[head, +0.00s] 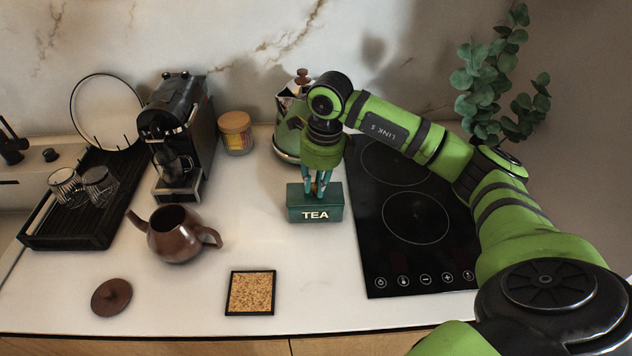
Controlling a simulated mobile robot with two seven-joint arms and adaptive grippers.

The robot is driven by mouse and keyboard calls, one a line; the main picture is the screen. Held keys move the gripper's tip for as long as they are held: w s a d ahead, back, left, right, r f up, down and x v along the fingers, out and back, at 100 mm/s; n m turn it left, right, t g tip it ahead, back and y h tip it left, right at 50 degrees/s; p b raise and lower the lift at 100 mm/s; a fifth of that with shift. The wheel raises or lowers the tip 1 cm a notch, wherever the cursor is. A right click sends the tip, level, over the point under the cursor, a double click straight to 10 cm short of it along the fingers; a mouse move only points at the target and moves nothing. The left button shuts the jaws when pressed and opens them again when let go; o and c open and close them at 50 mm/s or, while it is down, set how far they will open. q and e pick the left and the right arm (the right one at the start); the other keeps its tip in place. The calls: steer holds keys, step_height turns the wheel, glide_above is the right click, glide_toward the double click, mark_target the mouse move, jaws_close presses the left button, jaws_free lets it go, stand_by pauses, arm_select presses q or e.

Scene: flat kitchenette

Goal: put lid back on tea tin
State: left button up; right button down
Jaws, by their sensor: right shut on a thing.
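The dark green tea tin (315,214), marked TEA, stands upright on the white counter, left of the cooktop. Its green lid (296,189) is at the top of the tin; from this angle I cannot tell whether it is fully seated or just above the rim. My right gripper (319,190) points straight down over the tin, its fingers shut on the lid. The fingers hide the lid's middle and whatever grip it has. My left gripper is not in view.
A brown teapot (174,236) stands left of the tin, with a round brown lid (111,297) lying in front. A cork mat (251,293) lies near the front edge. A kettle (285,140) stands behind; the black cooktop (415,255) is at the right.

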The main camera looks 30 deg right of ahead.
stand_by(0.4)
steer(key=c, duration=1.1)
jaws_free()
steer(key=o, duration=0.5)
steer(key=shift+r, duration=0.1)
steer(key=shift+r+p, duration=2.2)
steer(key=shift+r, duration=1.2)
